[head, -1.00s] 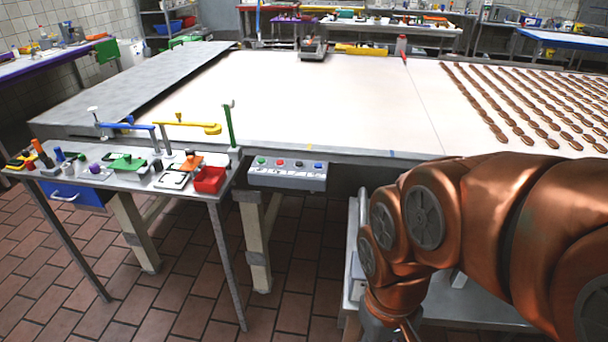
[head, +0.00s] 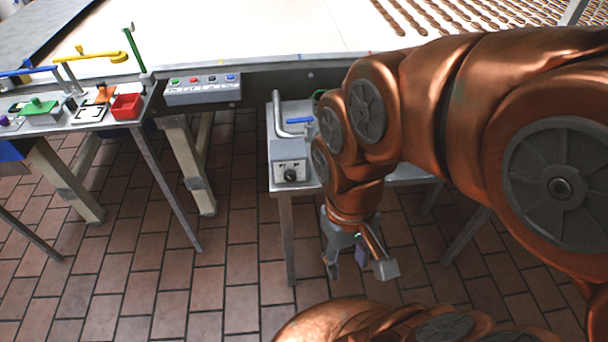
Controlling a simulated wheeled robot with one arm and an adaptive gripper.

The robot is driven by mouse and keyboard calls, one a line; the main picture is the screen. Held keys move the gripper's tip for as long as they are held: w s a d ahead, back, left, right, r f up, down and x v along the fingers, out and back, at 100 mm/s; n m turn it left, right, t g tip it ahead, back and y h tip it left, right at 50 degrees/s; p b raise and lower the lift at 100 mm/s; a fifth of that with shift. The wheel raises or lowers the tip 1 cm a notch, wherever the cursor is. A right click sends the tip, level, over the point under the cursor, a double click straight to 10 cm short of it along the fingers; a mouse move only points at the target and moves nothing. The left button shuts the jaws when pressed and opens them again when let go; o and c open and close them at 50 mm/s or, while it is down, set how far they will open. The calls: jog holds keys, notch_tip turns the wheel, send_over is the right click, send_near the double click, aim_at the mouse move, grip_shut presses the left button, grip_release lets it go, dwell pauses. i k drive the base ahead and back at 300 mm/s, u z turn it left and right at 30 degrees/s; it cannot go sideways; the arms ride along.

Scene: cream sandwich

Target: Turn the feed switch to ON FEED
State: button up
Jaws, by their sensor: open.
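A grey control box (head: 290,171) stands at the left front of a small metal table. A dark round knob (head: 290,174) sits on its front panel and looks like the feed switch. Its markings are too small to read, so I cannot tell its setting. My gripper (head: 345,262) hangs to the right of and below the knob, in front of the small table. It points down, is open and empty, and is apart from the box. My arm hides part of the table behind.
A blue-handled pipe (head: 300,121) rises behind the box. A panel of coloured buttons (head: 203,88) is fixed to the conveyor's edge. The tiled floor (head: 228,260) in front is clear.

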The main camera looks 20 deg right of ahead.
aim_at(290, 176)
jog(key=z, duration=0.1)
jog(key=i, duration=0.35)
jog(key=z, duration=2.05)
jog(key=k, duration=1.5)
jog(key=u, duration=1.75)
